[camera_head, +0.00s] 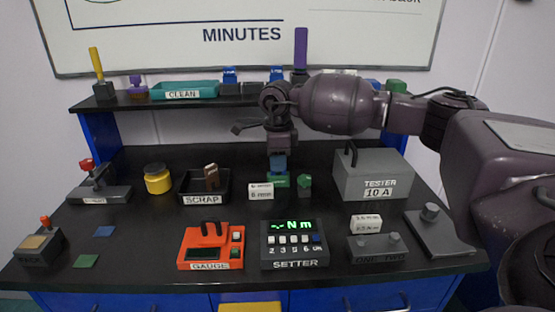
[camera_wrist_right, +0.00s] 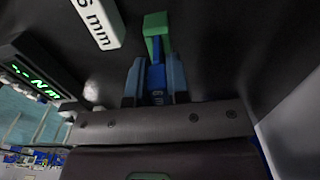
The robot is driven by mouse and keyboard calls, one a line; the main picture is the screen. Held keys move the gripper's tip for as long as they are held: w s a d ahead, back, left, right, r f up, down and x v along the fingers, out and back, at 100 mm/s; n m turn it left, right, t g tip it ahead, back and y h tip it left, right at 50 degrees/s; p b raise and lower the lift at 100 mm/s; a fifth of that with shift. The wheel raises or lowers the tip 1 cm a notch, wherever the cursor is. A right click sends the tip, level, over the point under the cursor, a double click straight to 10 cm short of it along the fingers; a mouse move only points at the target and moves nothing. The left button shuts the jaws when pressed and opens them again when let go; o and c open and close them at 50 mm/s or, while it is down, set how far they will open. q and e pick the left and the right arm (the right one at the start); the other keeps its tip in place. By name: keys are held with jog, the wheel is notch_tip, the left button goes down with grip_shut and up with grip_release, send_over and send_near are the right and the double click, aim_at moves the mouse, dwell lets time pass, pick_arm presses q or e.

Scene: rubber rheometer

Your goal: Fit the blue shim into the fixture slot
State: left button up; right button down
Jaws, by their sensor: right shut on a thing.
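My right gripper (camera_head: 278,157) is shut on a blue piece (camera_head: 278,164), which I take to be the blue shim. It points down over the middle of the table. The blue piece sits between the fingers in the right wrist view (camera_wrist_right: 157,78). A green block (camera_head: 278,182), seemingly the fixture, is directly below it. In the right wrist view the green block (camera_wrist_right: 156,24) meets the tip of the blue piece. I cannot tell whether the piece is in a slot or only against it. My left gripper is not in view.
A white "6 mm" label block (camera_head: 260,191) stands close left of the fixture, and a second green block (camera_head: 304,184) close right. The setter (camera_head: 294,252) and red gauge (camera_head: 211,248) are in front. The grey tester (camera_head: 371,184) is right, the scrap tray (camera_head: 205,200) left. Flat blue (camera_head: 104,231) and green squares (camera_head: 86,261) lie front left.

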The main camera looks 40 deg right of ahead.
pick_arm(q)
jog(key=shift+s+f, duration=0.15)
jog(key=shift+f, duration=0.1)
pick_arm(e)
jog(key=shift+f, duration=0.4)
pick_arm(q)
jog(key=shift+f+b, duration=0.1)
jog(key=shift+b, duration=0.2)
pick_arm(e)
jog(key=shift+f, duration=0.45)
jog(key=c, duration=1)
grip_release()
notch_tip(320, 180, up, 10)
jog(key=shift+f, duration=0.15)
jog(key=shift+r, duration=0.55)
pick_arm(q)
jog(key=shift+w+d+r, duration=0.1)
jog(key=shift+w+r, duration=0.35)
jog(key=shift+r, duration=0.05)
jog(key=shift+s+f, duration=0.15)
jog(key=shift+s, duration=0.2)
